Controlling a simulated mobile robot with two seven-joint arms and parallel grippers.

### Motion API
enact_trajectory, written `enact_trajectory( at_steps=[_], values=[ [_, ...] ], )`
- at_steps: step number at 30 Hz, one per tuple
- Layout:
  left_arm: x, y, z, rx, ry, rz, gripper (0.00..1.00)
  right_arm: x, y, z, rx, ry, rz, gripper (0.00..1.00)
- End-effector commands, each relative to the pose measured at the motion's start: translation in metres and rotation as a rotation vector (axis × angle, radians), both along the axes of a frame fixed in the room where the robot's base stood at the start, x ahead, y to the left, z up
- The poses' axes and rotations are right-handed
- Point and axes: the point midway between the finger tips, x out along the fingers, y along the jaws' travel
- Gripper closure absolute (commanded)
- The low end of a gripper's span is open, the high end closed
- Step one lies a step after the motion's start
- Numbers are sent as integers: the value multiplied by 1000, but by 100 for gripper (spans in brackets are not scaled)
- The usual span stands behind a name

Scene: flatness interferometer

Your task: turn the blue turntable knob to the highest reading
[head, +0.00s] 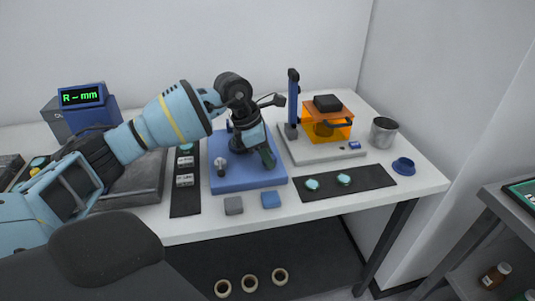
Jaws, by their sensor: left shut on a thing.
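The blue turntable base (225,183) stands in the middle of the white table. My left gripper (267,157) reaches over it from the left, with its fingers pointing down at its right part. It is shut on what seems to be the turntable knob, which the fingers hide. A small silvery post (221,167) stands at the left of the base. The blue readout (81,96) at the back left shows "R - mm" in green, with no number. My right gripper is not in view.
An orange-windowed instrument (324,122) on a pale plate stands right of the base, beside a dark blue column (293,97). A metal cup (383,132) and blue dish (403,166) are further right.

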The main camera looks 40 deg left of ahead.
Motion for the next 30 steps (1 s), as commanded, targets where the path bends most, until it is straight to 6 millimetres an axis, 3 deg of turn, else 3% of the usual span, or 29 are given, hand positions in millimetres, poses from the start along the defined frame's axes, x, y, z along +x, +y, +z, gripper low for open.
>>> enact_trajectory(
  at_steps=[18, 30],
  values=[
    [4, 1, -1, -3, 0, -556, 89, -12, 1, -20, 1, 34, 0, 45],
    [5, 1, 0, -1, -1, -759, 89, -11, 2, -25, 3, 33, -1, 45]
  ],
)
